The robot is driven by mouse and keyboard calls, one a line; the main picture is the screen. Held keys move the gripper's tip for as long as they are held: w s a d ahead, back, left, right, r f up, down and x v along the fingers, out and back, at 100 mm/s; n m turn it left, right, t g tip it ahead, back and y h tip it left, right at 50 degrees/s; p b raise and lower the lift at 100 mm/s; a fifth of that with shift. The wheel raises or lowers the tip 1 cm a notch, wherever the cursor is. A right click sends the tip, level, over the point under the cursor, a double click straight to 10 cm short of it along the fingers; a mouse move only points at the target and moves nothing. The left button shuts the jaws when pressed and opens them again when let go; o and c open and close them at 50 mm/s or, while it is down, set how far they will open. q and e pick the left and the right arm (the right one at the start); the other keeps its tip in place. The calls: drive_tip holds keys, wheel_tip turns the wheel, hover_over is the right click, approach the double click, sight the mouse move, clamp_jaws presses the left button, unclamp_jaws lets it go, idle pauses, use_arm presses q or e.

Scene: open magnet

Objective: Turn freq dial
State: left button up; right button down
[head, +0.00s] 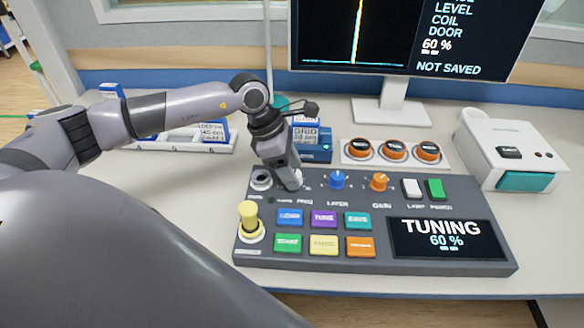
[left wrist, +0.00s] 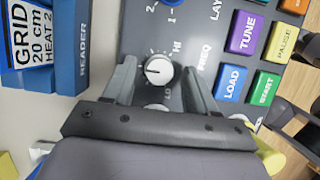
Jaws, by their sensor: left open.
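The freq dial is a round white knob with a dark pointer mark, and it shows in the left wrist view (left wrist: 157,71) beside the label FREQ, with LO and HI marks around it. In the head view only part of the dial (head: 293,182) shows below my left gripper. My left gripper (head: 282,182) points down over the upper left of the dark console (head: 450,200). In the left wrist view the fingers of my left gripper (left wrist: 160,78) are open, one on each side of the dial, with visible gaps.
A blue layer dial (head: 337,180) and an orange gain dial (head: 379,182) stand to the right. A yellow-topped lever (head: 248,216) rises at the console's left. The console screen (head: 446,238) reads TUNING 60 %. A blue reader box (head: 313,150) stands close behind the gripper.

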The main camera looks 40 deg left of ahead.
use_arm(q)
drive_tip(key=shift+d+f, duration=0.1)
drive_tip(key=shift+f, duration=0.15)
drive_tip(key=shift+w, duration=0.1)
drive_tip(key=c, duration=1.1)
drive_tip(key=shift+o, duration=0.2)
